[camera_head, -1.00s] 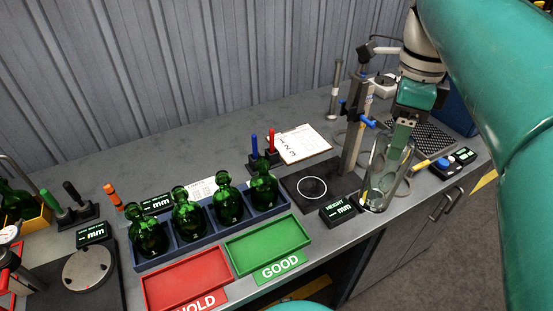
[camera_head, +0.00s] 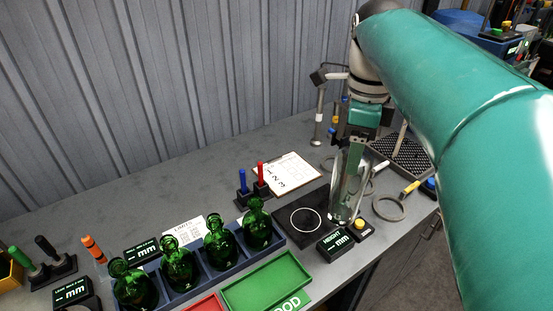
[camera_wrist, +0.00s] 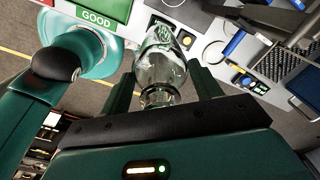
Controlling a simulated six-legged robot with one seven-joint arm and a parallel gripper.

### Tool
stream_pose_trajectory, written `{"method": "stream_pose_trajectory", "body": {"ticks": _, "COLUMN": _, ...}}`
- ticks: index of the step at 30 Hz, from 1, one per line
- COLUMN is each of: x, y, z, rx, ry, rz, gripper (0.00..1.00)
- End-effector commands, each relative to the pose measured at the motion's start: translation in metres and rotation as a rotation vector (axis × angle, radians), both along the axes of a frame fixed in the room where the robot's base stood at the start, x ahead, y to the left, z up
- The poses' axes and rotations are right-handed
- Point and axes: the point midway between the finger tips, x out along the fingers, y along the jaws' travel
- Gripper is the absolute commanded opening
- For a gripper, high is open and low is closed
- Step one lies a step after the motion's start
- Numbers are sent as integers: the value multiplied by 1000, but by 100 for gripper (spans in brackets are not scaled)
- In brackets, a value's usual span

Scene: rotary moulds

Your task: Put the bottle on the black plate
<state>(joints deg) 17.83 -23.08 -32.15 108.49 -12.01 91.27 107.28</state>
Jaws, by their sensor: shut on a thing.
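A clear glass bottle (camera_head: 340,208) hangs roughly upright in my gripper (camera_head: 354,158), which is shut on its neck. The black plate (camera_head: 318,240) is a dark square with a white ring, on the bench left of the bottle. The bottle's base shows at the plate's right edge; I cannot tell its height above the bench. In the wrist view the bottle (camera_wrist: 160,62) points away between the two fingers of my gripper (camera_wrist: 163,88). The plate is not clearly visible there.
A height display (camera_head: 333,244) stands just in front of the plate. A blue rack (camera_head: 206,268) of several green bottles and a green tray (camera_head: 266,282) lie left. A clipboard (camera_head: 286,173) lies behind. A ring tool (camera_head: 389,207) is to the right.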

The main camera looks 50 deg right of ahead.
Motion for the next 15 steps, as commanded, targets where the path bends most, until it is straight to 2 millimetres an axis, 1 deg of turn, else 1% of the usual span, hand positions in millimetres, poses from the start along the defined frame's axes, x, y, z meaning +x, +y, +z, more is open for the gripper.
{"method": "stream_pose_trajectory", "body": {"ticks": 1, "x": 11, "y": -1, "z": -4, "rx": 1, "ry": 3, "rz": 6, "gripper": 5}}
{"method": "stream_pose_trajectory", "body": {"ticks": 8, "x": 58, "y": -9, "z": -25, "rx": 1, "ry": 4, "rz": 4, "gripper": 5}}
{"method": "stream_pose_trajectory", "body": {"ticks": 12, "x": 77, "y": -12, "z": -50, "rx": 1, "ry": 5, "rz": 4, "gripper": 5}}
{"method": "stream_pose_trajectory", "body": {"ticks": 15, "x": 89, "y": -14, "z": -64, "rx": 1, "ry": 4, "rz": 3, "gripper": 5}}
